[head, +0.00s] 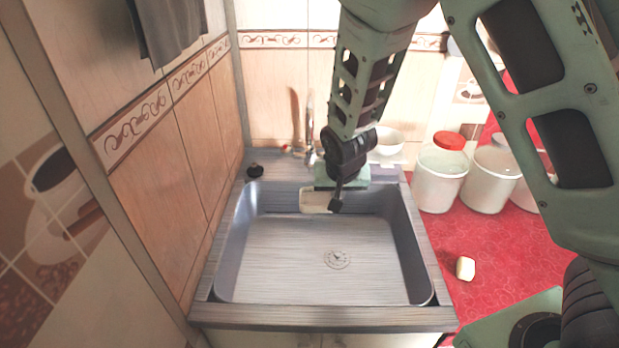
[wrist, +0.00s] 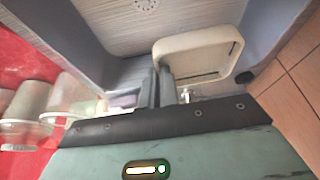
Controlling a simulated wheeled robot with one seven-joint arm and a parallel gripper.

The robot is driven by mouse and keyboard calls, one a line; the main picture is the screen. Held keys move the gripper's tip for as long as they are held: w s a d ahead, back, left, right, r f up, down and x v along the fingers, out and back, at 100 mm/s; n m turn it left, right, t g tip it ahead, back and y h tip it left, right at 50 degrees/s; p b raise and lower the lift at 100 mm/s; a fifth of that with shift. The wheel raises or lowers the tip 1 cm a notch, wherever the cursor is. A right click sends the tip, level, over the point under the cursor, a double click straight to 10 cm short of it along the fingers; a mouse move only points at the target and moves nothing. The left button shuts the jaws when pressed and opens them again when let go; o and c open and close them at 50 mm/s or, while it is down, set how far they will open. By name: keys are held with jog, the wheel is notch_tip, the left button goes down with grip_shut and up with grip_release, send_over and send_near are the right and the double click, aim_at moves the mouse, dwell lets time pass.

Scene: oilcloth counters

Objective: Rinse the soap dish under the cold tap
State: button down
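The cream, rounded-rectangular soap dish (head: 314,203) is over the back of the grey sink basin (head: 290,265), close in front of the tap. It also shows in the wrist view (wrist: 232,45), tilted, with my gripper's fingers at its left end. My gripper (head: 336,203) is shut on that edge; in the wrist view the fingers (wrist: 160,86) are close together with the rim between them. The metal tap (head: 310,130) stands behind the sink, partly hidden by my arm. I cannot make out running water.
A tiled wall borders the left. On the red counter (head: 500,250) at right are a red-lidded jar (head: 440,180), other white jars (head: 490,182) and a small cream block (head: 465,268). The basin floor is clear.

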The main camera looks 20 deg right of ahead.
jog(key=shift+s+a+r+p, duration=0.25)
jog(key=shift+s+r+p, duration=0.85)
jog(key=shift+s+r, duration=0.15)
jog(key=shift+s, duration=0.35)
